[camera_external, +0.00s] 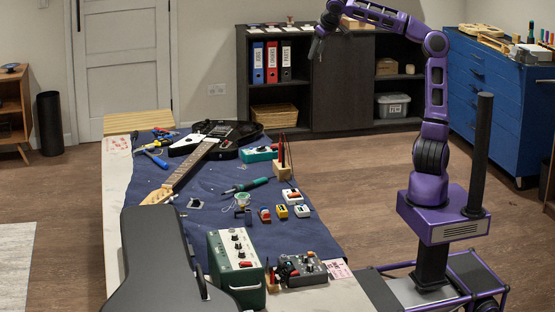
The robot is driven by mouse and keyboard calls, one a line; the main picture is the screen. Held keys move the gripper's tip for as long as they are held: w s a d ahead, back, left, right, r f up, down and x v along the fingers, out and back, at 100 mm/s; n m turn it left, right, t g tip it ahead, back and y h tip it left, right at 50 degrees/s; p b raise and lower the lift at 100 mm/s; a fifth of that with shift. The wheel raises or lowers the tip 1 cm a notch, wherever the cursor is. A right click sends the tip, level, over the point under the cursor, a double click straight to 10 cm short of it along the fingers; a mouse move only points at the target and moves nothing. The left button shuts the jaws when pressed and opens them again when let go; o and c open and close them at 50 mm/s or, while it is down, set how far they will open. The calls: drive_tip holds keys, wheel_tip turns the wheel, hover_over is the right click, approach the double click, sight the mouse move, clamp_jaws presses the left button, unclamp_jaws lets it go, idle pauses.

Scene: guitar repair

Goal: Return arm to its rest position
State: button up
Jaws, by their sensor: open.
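My purple arm rises from its base at the right and bends over to the left near the top. My gripper (316,47) is dark and hangs high at the arm's end, in front of the dark cabinet in the picture and well above the workbench. It looks empty, with nothing seen between its fingers. It is small here and partly merges with the dark cabinet behind it.
The workbench (114,215) bears a blue cloth with an electric guitar (215,138), several small pedals, a green amplifier (236,262) and a black guitar case (155,262). A dark cabinet (342,92) with binders stands behind. A blue drawer chest (490,95) stands right of the arm. Floor between is clear.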

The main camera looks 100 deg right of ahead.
drive_tip(key=s+a+f+n+t+y, duration=0.1)
drive_tip(key=a+f, duration=0.5)
drive_tip(key=a, duration=0.7)
drive_tip(key=s+a+f+n+t+y, duration=0.1)
drive_tip(key=a+f+n+y, duration=0.2)
drive_tip(key=a, duration=1.1)
drive_tip(key=a+f+n+t+y, duration=0.1)
drive_tip(key=a+f+n+y, duration=0.1)
drive_tip(key=a+f+n, duration=0.4)
drive_tip(key=a+f, duration=0.4)
drive_tip(key=a, duration=0.3)
drive_tip(key=shift+s+a+f+t, duration=0.3)
drive_tip(key=shift+s+f+t, duration=0.1)
